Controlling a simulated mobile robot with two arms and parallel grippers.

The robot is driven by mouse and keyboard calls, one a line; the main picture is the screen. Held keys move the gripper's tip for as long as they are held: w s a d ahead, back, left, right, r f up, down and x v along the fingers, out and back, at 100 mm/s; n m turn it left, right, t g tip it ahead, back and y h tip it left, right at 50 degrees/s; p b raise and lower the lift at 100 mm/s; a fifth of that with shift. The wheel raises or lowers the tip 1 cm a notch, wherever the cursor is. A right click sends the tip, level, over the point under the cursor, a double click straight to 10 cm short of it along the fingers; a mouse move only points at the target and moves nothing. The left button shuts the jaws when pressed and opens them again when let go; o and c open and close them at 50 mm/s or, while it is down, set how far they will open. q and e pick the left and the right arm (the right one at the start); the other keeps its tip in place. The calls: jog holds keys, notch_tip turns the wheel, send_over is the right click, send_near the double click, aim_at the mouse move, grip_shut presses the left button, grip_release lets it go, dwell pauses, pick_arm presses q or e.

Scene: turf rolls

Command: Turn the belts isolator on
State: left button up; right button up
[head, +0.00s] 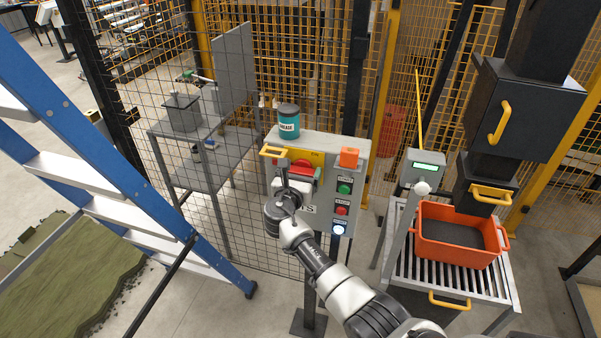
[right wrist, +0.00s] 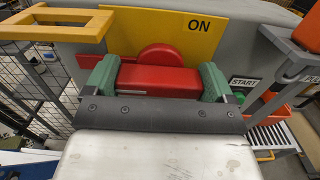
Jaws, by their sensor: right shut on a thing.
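The belts isolator has a red handle (head: 301,168) on a yellow plate (head: 316,157), on the front of a grey control box (head: 328,146). In the right wrist view the red handle (right wrist: 158,82) lies crosswise, with a round red hub behind it. The word ON shows on the yellow plate (right wrist: 135,35) at upper right of the handle. My right gripper (head: 300,174) is at the handle. In the right wrist view its green fingertips (right wrist: 158,84) are shut on the handle's two ends. My left gripper is not in view.
A teal grease tin (head: 289,126) stands on the box. A yellow bracket (head: 273,151) juts out at its left. An orange block (head: 349,157), green button (head: 344,188) and red button (head: 341,210) are at right. An orange crate (head: 430,250) sits on rollers. A blue ladder (head: 120,185) stands left.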

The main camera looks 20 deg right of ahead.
jog(key=shift+f, duration=0.1)
jog(key=shift+f+m+b, duration=0.15)
jog(key=shift+m+b, duration=0.85)
jog(key=shift+b, duration=0.15)
jog(key=m+b, duration=1.1)
jog(key=b, duration=0.1)
jog(key=shift+f+m, duration=0.15)
jog(key=shift+m, duration=0.25)
jog(key=m+b, duration=0.2)
jog(key=shift+d+m+b, duration=0.1)
jog(key=shift+m+b, duration=0.2)
jog(key=shift+m, duration=0.1)
jog(key=shift+r+m+b, duration=0.2)
jog(key=shift+m+b, duration=0.4)
jog(key=shift+m, duration=0.1)
jog(key=o, duration=0.7)
jog(key=shift+o, duration=0.2)
